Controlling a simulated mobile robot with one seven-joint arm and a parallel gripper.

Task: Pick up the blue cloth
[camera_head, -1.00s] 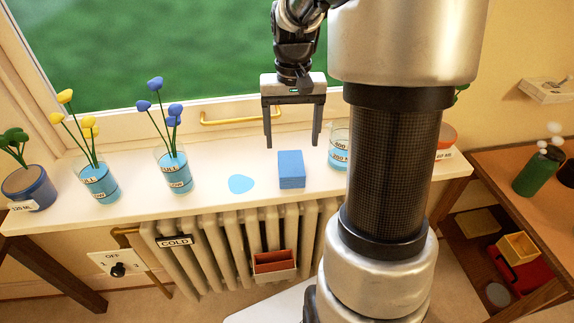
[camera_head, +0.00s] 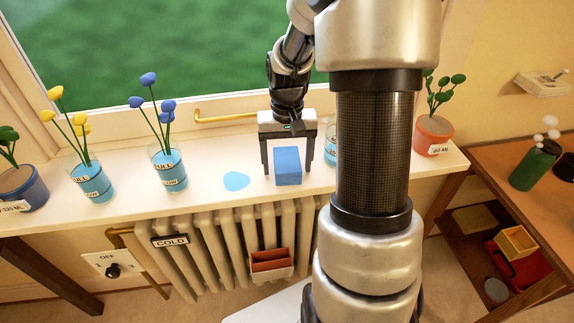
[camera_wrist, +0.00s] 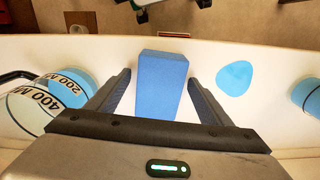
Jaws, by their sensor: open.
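The blue cloth (camera_head: 288,166) is a folded, block-shaped blue bundle standing on the white windowsill (camera_head: 215,205). It also shows in the wrist view (camera_wrist: 161,84), between the two fingers. My gripper (camera_head: 288,172) is open, with one finger on each side of the cloth. My arm hides part of the sill to the right.
A light blue puddle (camera_head: 236,181) lies left of the cloth. Flower glasses (camera_head: 169,168) (camera_head: 94,182) and a blue pot (camera_head: 22,190) stand further left. A measuring beaker (camera_wrist: 38,105) is close on the cloth's other side. A radiator (camera_head: 210,250) is below.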

